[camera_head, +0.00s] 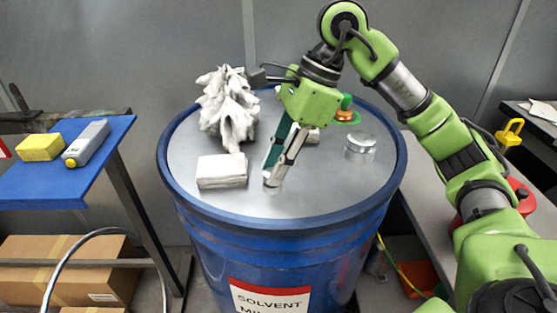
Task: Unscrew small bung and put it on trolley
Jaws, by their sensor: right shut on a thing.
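My right gripper (271,178) comes down from the upper right, with its fingertips at the lid of the blue solvent drum (185,212). Its fingers are closed on a small metallic piece at the lid, which seems to be the small bung; the fingers hide most of it, and I cannot tell whether it is seated or lifted. A larger silver cap (360,148) stands on the lid to the right. The blue-topped stand at the left, likely the trolley (55,190), has clear room on its front part. My left gripper is not in view.
A crumpled white rag (228,105) and a white folded pad (222,171) lie on the lid left of the gripper. A green and orange fitting (346,106) is behind. A yellow sponge (40,148) and a grey device (87,142) occupy the blue top's back.

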